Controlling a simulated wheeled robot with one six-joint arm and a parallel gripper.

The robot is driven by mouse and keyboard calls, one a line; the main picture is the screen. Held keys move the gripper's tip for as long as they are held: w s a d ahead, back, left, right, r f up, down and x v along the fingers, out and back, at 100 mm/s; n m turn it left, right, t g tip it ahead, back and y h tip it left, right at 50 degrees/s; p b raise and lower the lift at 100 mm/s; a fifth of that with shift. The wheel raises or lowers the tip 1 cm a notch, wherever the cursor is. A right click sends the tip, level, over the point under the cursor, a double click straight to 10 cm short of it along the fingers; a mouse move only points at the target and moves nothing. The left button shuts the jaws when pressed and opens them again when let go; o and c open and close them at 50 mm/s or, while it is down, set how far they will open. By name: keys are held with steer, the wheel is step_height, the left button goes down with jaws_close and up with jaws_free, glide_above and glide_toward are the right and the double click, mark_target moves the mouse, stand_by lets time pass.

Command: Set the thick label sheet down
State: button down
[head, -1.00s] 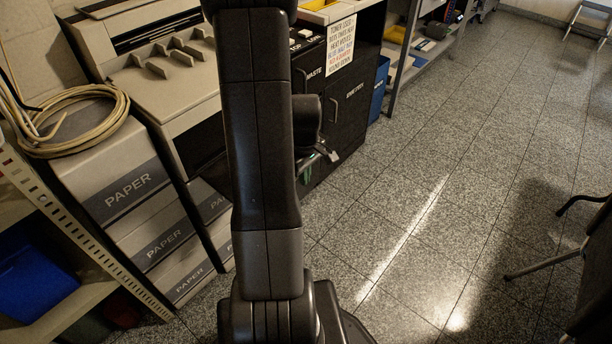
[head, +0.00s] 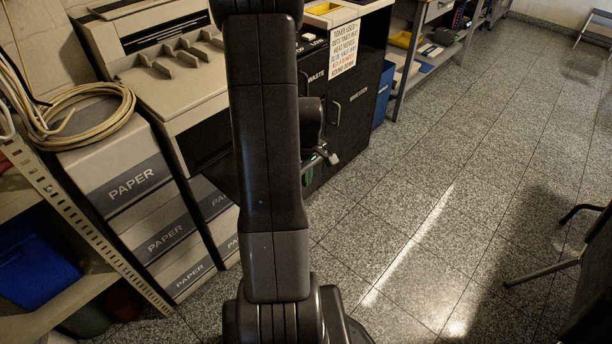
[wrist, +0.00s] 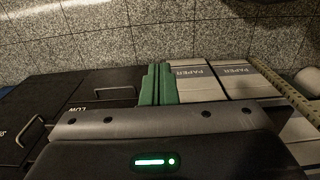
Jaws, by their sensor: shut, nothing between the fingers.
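I cannot pick out the thick label sheet in either view. My gripper shows in the wrist view (wrist: 156,84) as two green fingers side by side, closed together with nothing between them. The fingers point towards the floor beside the paper boxes. In the head view, my arm hides most of the gripper; only a small part shows to the right of the arm, in front of the dark cabinet.
Stacked paper boxes (head: 120,185) stand at left, with a coiled cable (head: 85,120) on top. A beige machine (head: 165,75) stands behind. A dark cabinet (head: 345,110) carries a printed notice (head: 343,48). A blue bin (head: 35,265) sits on the left shelf. The tiled floor (head: 440,190) is open.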

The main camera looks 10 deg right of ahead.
step_height(320, 180, up, 10)
steer(key=p, duration=0.2)
steer(key=shift+p, duration=0.35)
